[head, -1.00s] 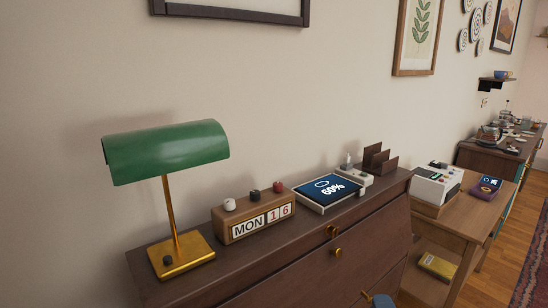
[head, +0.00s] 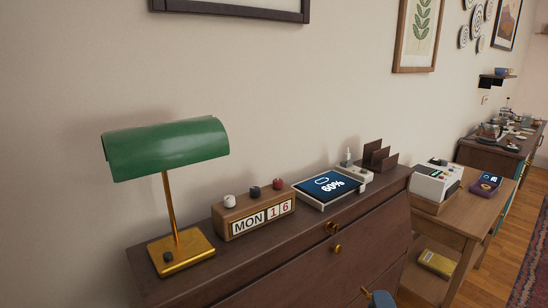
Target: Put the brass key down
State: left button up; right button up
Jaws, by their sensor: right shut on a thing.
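Only a small blue-grey part of my right gripper (head: 381,299) shows, at the bottom edge in front of the dresser. My left gripper is not in view.
On the dresser stand a green-shaded brass lamp (head: 168,150), a block calendar (head: 254,217), a tablet-like display (head: 328,187) and a brown letter rack (head: 379,156). Brass knobs (head: 337,249) stick out of its front. A lower wooden table (head: 462,213) adjoins on the right.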

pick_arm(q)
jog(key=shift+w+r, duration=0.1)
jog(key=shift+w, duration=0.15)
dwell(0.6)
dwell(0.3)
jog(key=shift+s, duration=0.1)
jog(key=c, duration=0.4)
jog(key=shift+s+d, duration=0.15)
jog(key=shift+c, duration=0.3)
